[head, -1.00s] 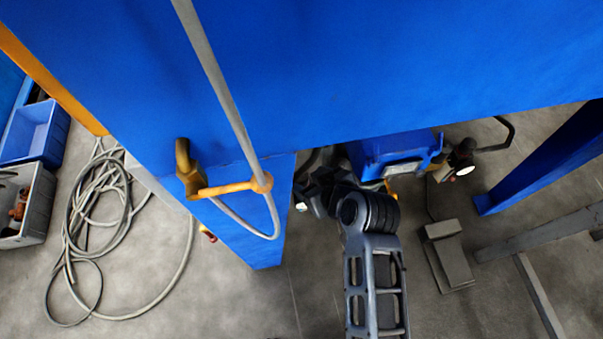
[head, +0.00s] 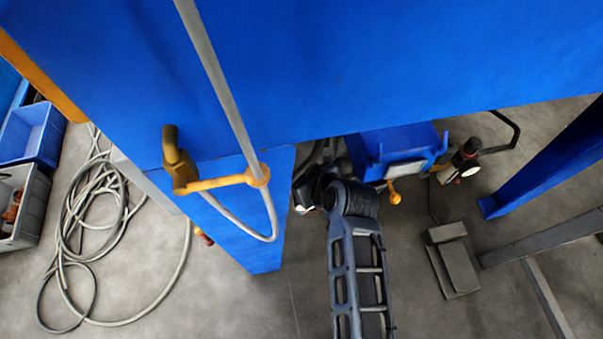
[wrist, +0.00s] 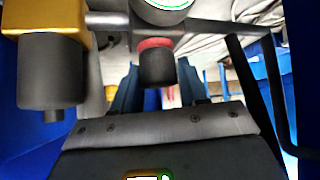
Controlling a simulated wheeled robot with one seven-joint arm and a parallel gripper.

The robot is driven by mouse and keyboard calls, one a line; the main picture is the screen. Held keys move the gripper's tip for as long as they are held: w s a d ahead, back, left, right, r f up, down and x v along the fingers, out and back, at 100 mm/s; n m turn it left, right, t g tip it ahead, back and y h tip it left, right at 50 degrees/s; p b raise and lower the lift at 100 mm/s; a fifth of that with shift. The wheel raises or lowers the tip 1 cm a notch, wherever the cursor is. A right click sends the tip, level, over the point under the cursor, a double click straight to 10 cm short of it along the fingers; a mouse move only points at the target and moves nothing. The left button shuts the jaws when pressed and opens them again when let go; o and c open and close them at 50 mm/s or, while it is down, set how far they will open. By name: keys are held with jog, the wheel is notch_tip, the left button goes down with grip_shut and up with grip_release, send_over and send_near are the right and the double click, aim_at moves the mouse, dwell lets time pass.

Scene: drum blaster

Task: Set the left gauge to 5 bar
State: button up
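In the wrist view, the left gauge (wrist: 160,4) shows only the lower edge of its pale, green-marked face, cut off at the top, so I cannot read its needle. Below it hangs a black regulator knob (wrist: 157,66) with a red ring. My gripper (wrist: 157,84) is open, its two dark blue fingers apart on either side of the knob; I cannot tell whether they touch it. In the head view my arm hides most of my gripper and the left gauge. The right gauge (head: 470,171) has a white face beside a black, red-ringed knob.
A yellow fitting with a dark cylinder (wrist: 50,72) sits left of the knob. A dark bent tube (wrist: 270,85) is at right. The big blue machine panel (head: 400,60) overhangs the area. A foot pedal (head: 451,258) and coiled hose (head: 85,220) lie on the floor.

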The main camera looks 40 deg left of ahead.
jog(key=c, duration=0.6)
jog(key=p, duration=0.1)
jog(key=m+t+p, duration=0.1)
jog(key=p, duration=0.1)
jog(key=shift+r+m, duration=0.3)
jog(key=m+p, duration=0.1)
jog(key=m+t+h+p, duration=0.1)
jog(key=shift+f+t+p, duration=0.25)
jog(key=shift+t+p, duration=0.05)
jog(key=shift+h, duration=0.3)
jog(key=o, duration=1)
jog(key=shift+p+v, duration=1.7)
jog(key=shift+v, duration=2.15)
